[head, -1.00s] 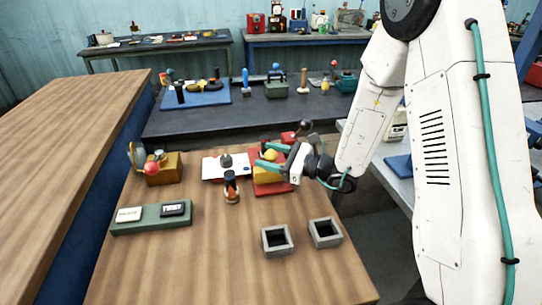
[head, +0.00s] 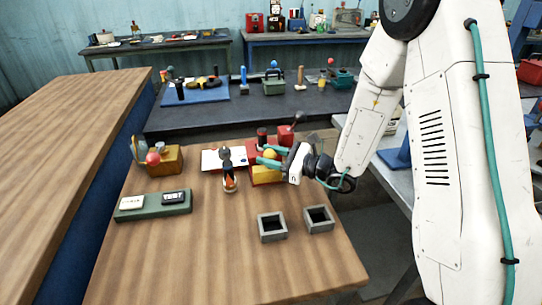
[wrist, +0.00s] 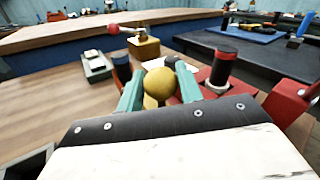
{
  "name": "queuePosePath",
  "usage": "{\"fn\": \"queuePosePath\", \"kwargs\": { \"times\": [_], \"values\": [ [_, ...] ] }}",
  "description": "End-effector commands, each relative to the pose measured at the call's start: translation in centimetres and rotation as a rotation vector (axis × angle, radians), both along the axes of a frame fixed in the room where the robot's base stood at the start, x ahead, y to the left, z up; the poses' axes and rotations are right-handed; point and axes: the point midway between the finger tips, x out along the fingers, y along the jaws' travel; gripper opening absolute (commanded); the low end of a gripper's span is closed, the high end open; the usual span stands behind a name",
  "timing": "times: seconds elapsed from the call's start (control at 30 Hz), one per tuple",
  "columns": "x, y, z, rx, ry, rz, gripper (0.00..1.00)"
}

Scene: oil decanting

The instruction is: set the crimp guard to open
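No label marks the crimp guard, and I cannot tell which fixture it is. My gripper (head: 268,155) has its teal fingers on either side of a yellow ball knob (head: 271,154), above a yellow block (head: 265,175) at the table's far right. In the wrist view the ball (wrist: 159,88) fills the gap between the fingers (wrist: 157,80); whether they press on it is unclear. Beside it stand a black-and-red cylinder (wrist: 222,68) and a red block (wrist: 290,102) with a dark lever (head: 297,119). A yellow block with a pink ball (head: 153,158) stands at the far left.
A black-and-orange upright piece (head: 229,182) stands left of my gripper, before a white plate (head: 210,160). A green panel (head: 150,207) with two labelled pads lies at the left. Two grey square sockets (head: 272,228) (head: 318,219) stand near the front right. The table's front is clear.

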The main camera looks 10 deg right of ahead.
Motion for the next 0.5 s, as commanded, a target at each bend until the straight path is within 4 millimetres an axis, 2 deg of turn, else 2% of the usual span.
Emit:
{"fn": "queuePosePath", "kwargs": {
  "times": [0.03, 0.07, 0.37, 0.5],
  "values": [
    [-0.3, 0.3, 0.0, 0.000, 0.002, 0.010, 0.48],
    [-0.3, 0.2, 0.0, 0.001, 0.002, 0.009, 0.54],
    [-0.2, -0.5, -0.1, 0.000, 0.001, -0.002, 0.54],
    [-0.9, -1.7, -0.1, -0.001, 0.003, -0.004, 0.54]
  ]
}}
